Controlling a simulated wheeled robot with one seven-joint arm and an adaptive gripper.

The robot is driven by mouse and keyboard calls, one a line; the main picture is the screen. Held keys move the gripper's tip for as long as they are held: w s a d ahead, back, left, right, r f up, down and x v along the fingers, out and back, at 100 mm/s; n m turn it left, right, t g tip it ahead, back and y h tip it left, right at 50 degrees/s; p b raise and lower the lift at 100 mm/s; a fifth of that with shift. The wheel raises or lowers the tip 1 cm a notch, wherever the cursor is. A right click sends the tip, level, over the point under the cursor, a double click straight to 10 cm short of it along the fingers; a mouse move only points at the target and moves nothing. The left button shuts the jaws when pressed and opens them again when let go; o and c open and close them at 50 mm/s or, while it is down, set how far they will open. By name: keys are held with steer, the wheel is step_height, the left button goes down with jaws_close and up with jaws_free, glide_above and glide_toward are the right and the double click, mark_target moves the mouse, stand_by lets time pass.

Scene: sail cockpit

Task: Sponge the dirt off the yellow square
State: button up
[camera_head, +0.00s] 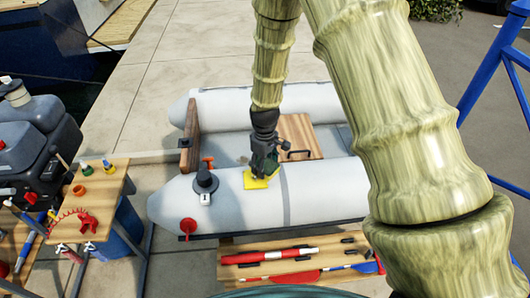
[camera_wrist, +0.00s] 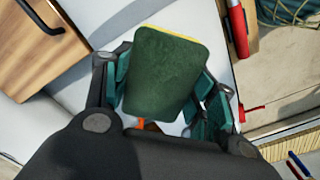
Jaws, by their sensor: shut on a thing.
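The yellow square (camera_head: 252,182) lies on top of the grey inflatable boat's near tube (camera_head: 325,190). My gripper (camera_head: 264,166) points down right over it, covering part of it in the head view. In the wrist view my gripper (camera_wrist: 165,92) is shut on the sponge (camera_wrist: 163,72), with teal finger pads on both sides. The sponge shows a dark green scouring face and a thin yellow edge. It hides the yellow square in the wrist view. I cannot make out the dirt, nor whether the sponge touches the square.
A black fitting (camera_head: 205,185) stands on the tube just left of the square. A red valve (camera_head: 188,226) is at the tube's front left. A wooden seat (camera_head: 300,130) lies behind. A tool table (camera_head: 98,195) stands left, and a low wooden bench (camera_head: 235,250) with red items stands in front.

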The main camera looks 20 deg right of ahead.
steer(key=shift+r+p, duration=1.3)
steer(key=shift+r, duration=0.7)
